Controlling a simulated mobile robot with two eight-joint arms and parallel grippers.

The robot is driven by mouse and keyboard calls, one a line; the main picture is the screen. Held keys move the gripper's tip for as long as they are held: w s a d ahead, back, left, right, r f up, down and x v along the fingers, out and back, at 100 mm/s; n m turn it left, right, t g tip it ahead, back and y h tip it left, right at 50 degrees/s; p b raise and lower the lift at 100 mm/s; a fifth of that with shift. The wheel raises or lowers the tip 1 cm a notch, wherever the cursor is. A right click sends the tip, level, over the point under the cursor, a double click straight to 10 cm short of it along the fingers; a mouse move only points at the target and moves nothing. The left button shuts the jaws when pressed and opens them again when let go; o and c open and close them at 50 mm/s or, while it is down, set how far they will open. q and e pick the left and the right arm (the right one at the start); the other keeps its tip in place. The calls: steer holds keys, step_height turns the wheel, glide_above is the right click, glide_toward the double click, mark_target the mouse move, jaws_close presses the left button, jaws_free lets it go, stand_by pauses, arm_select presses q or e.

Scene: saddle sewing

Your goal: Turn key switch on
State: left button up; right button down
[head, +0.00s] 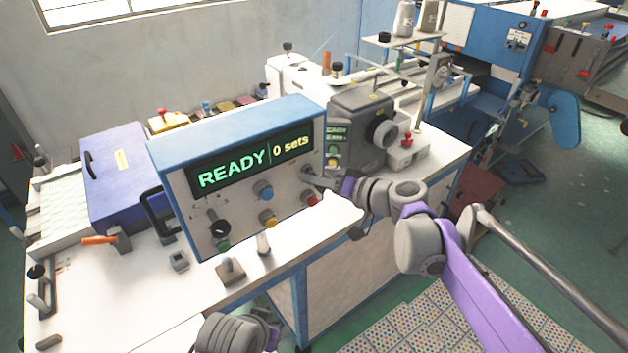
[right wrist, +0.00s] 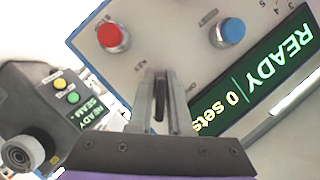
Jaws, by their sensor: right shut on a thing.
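The control box (head: 240,185) has a blue top and a lit display (head: 252,163) reading "READY | 0 sets". The display also shows in the right wrist view (right wrist: 262,88). In the right wrist view, my right gripper (right wrist: 160,80) is shut on a dark, narrow key (right wrist: 160,99) at the panel face. The key switch's base is largely hidden by the fingers, and its turn position cannot be read. My left gripper is out of view.
Near the key are a blue knob (head: 263,190), a red button (head: 310,199) and a yellow button (head: 267,217). A grey sewing machine head (head: 362,130) stands right of the box. Small levers stand on the white tabletop in front.

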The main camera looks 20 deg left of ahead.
steer(key=c, duration=1)
jaws_free()
steer(key=shift+o, duration=0.2)
steer(key=v, duration=1)
steer(key=shift+s+d+r, duration=0.15)
steer(key=shift+d, duration=0.2)
